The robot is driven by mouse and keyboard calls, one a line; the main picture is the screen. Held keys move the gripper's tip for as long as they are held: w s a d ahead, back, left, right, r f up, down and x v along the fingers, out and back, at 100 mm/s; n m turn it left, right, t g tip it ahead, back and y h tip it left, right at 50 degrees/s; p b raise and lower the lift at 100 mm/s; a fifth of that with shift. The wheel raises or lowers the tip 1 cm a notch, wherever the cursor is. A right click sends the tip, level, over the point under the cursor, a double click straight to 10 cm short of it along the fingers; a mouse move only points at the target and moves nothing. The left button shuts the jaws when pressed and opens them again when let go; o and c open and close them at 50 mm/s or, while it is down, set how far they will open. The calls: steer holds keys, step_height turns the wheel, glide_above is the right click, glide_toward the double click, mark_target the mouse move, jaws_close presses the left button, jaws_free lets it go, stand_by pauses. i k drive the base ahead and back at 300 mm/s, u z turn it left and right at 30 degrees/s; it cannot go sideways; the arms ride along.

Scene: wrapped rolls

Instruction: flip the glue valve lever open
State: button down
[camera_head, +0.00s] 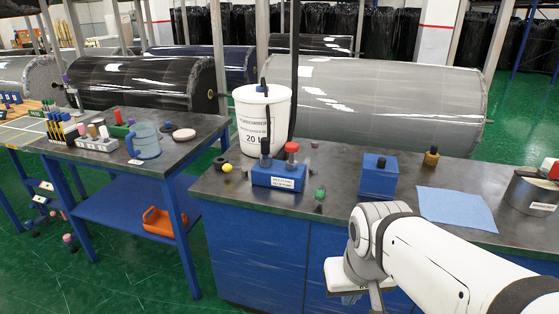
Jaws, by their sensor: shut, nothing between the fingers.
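A white bucket marked 20 L (262,118) stands on the dark worktop, with a dark upright tube beside it. In front of it is a blue block (278,176) with a white label, a dark post and a red-topped post (291,152). I cannot tell which part is the glue valve lever, nor its position. My gripper (350,298) is low at the front of the bench, to the right of and below the blue block. It is shut and empty, its fingertips small and partly hidden by my arm.
A blue box (378,177), a blue cloth (457,208) and a metal can (531,192) are on the worktop (335,190). A small green-topped item (320,192) is near its front edge. The left table (120,160) holds a blue mug (144,141). Large wrapped rolls (385,105) lie behind.

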mark_target(320, 194)
steer(key=u, duration=0.05)
steer(key=i, duration=1.3)
steer(key=z, duration=0.65)
